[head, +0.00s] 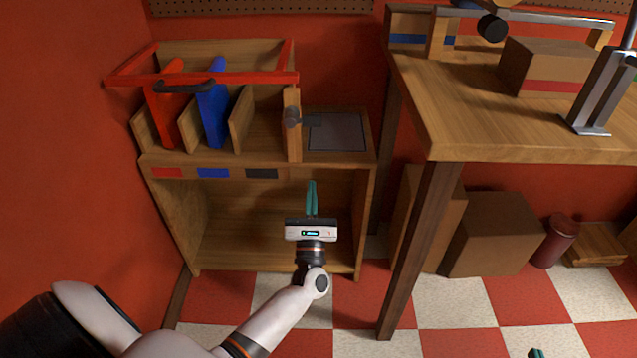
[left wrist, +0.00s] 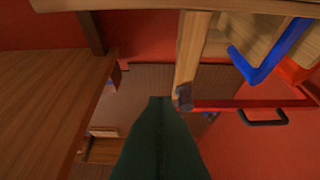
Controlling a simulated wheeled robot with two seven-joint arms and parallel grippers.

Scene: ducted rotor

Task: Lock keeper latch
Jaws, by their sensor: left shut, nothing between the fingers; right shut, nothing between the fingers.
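The red keeper bar (head: 230,78) runs across the front of the wooden rack, with a black handle (head: 184,87). Its right end lies at the top of a wooden post (head: 292,145). In the left wrist view the latch knob (left wrist: 183,98) is beside the red bar (left wrist: 245,104), just beyond my fingertips. My left gripper (head: 312,184) is shut and empty, in front of the cabinet, below and right of the knob. Only the teal tip of my right gripper (head: 537,352) shows at the bottom edge; it is shut.
A red panel (head: 167,108) and a blue panel (head: 214,112) stand in the rack slots. A dark grey plate (head: 337,131) lies right of the post. The wooden table (head: 500,140) stands to the right, with a box (head: 545,68) on it. The lower shelf looks empty.

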